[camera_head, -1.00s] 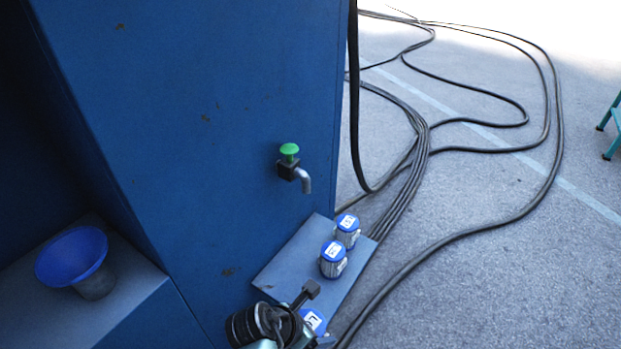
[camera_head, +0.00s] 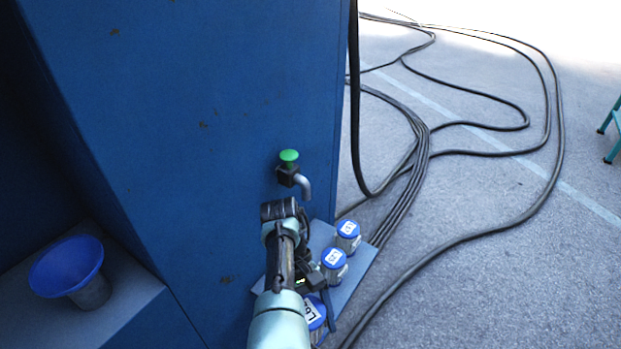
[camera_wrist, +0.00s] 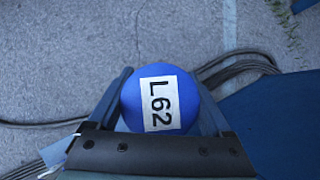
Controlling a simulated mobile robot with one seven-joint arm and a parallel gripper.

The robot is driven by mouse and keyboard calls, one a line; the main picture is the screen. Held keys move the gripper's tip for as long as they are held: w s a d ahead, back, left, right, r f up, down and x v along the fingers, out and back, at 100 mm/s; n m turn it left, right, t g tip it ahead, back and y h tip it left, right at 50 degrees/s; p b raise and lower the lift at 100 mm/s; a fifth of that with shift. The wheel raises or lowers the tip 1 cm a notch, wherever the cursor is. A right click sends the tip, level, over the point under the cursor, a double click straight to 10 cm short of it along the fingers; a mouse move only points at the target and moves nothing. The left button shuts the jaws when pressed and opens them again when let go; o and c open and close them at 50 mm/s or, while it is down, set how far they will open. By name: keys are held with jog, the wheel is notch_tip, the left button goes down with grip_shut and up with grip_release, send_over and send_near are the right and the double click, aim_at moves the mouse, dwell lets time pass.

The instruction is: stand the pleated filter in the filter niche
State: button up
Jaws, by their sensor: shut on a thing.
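My gripper (camera_wrist: 154,82) is shut on a filter with a round blue cap and a white label reading L62 (camera_wrist: 158,100). One finger lies on each side of the cap in the wrist view. This filter also shows in the head view (camera_head: 315,314), partly behind my arm. I cannot tell whether it touches the shelf. Two similar blue-capped filters with grey sides, a middle one (camera_head: 333,264) and a far one (camera_head: 348,235), stand on the shelf. No recess is clearly recognisable as the filter niche; a dark opening (camera_head: 30,190) lies at the left.
A blue shelf (camera_head: 357,268) juts from the blue cabinet (camera_head: 200,130). A tap with a green knob (camera_head: 289,156) sits above it. A blue funnel (camera_head: 66,266) stands on the left ledge (camera_head: 125,290). Black cables (camera_head: 425,150) lie on the ground.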

jog(key=m+y, duration=0.1)
jog(key=r+m+y, duration=0.1)
jog(key=m, duration=0.1)
jog(key=m+y, duration=0.1)
jog(key=m, duration=0.1)
jog(key=shift+s+r+g, duration=0.15)
jog(key=shift+r+g, duration=0.1)
jog(key=shift+g, duration=0.05)
jog(key=shift+a+r, duration=0.1)
jog(key=r+p, duration=0.2)
jog(key=a+r+p, duration=0.1)
jog(key=r+p, duration=0.3)
jog(key=p, duration=0.1)
jog(key=shift+s+a+r, duration=0.15)
jog(key=shift+s+a, duration=0.1)
jog(key=shift+a, duration=0.15)
jog(key=s+d+r+p, duration=0.2)
jog(key=s+r+p, duration=0.2)
jog(key=s+p, duration=0.3)
jog(key=shift+r, duration=0.4)
